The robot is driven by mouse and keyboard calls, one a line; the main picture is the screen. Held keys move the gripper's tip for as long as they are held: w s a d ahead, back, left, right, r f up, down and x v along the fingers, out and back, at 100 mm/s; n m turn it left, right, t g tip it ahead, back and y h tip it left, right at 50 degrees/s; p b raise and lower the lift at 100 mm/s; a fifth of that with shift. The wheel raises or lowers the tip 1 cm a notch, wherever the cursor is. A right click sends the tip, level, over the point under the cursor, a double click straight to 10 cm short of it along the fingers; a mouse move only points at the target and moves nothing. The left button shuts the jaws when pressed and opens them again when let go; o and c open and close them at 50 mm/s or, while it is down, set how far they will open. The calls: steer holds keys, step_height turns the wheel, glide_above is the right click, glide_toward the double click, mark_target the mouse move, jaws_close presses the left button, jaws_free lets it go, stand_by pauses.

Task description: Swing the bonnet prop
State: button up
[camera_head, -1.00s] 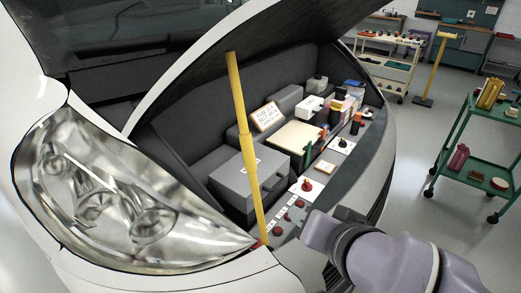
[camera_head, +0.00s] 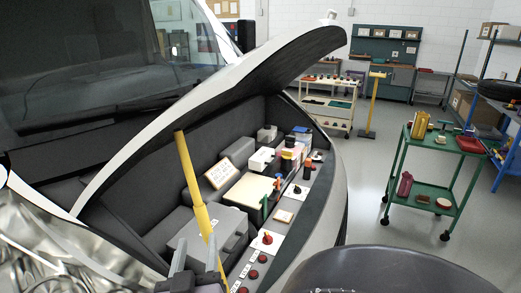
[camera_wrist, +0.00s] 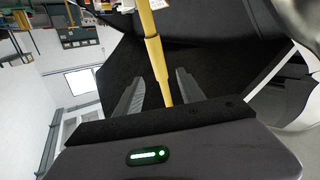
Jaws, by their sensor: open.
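The yellow bonnet prop (camera_head: 196,190) stands tilted in the front bay in the head view, its top leaning left. Its top end shows against the raised bonnet's (camera_head: 215,88) dark underside; I cannot tell whether they touch. My gripper (camera_head: 196,258) is open at the prop's lower part, with its fingers apart. In the wrist view the prop (camera_wrist: 154,55) runs down between the two fingertips of my gripper (camera_wrist: 158,88), closer to the right one. No grip on it shows. The prop's foot is hidden behind my gripper.
A grey case (camera_head: 190,237), a sign (camera_head: 219,173) and several small items fill the bay beside the prop. Red knobs (camera_head: 267,239) line its front ledge. A green trolley (camera_head: 428,190) stands at right, with open floor around it.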

mark_target(204, 210)
steer(key=w, duration=0.4)
steer(key=w+a, duration=0.1)
steer(key=w, duration=0.6)
steer(key=shift+w+a+f, duration=0.15)
steer(key=shift+w+a, duration=0.2)
steer(key=shift+w, duration=0.05)
jaws_close()
stand_by(0.6)
